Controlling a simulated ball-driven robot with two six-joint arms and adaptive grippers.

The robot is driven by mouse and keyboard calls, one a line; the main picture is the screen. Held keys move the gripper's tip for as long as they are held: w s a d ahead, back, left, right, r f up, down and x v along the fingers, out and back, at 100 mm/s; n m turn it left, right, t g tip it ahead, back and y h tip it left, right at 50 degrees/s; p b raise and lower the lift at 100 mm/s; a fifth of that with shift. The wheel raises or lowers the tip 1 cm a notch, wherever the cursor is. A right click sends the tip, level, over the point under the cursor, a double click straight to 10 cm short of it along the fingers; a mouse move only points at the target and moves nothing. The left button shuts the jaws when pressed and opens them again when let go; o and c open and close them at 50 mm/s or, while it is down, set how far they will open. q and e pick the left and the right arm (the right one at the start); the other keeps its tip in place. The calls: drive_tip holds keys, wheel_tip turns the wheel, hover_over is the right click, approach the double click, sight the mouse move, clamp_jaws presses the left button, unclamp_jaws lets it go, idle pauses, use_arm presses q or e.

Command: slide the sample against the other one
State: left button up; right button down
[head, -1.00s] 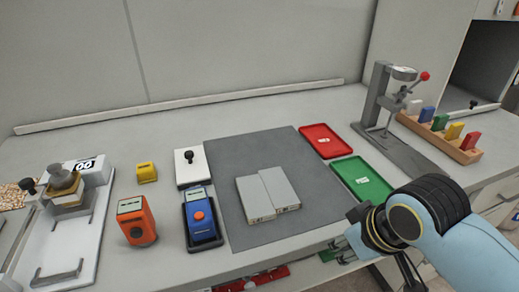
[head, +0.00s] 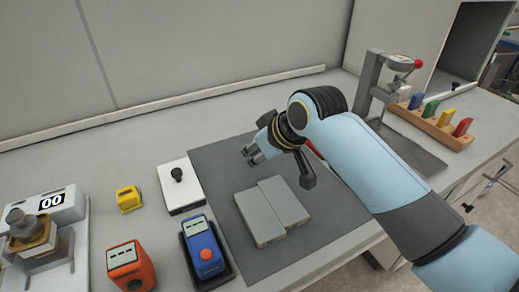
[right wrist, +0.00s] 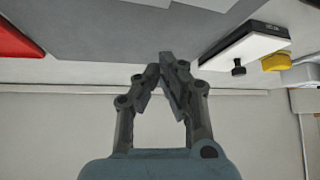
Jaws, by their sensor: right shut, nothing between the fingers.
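Two flat light-grey samples, the left one (head: 258,219) and the right one (head: 285,202), lie side by side on the dark grey mat (head: 215,160). Their long edges look in contact, and the right one sits slightly farther back. My right gripper (head: 249,157) is over the far part of the mat, behind the samples and apart from them. In the right wrist view its fingers (right wrist: 165,72) are shut with nothing between them. My left gripper is out of view.
Left of the mat are a white plate with a black knob (head: 180,188), a blue device (head: 204,252), an orange device (head: 130,268) and a yellow block (head: 128,198). A red tray (right wrist: 15,42) is partly hidden by my arm in the head view. A lever stand (head: 371,85) is at right.

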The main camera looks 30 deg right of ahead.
drive_tip(key=x, duration=0.6)
drive_tip(key=shift+w+a, duration=0.1)
drive_tip(key=s, duration=0.1)
drive_tip(key=s+p, duration=0.1)
drive_tip(key=s+d, duration=0.1)
drive_tip(key=s, duration=0.1)
drive_tip(key=shift+r+p, duration=0.3)
drive_tip(key=shift+s, duration=0.15)
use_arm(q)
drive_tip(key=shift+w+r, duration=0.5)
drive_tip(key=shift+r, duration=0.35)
use_arm(e)
drive_tip(key=shift+f, duration=0.1)
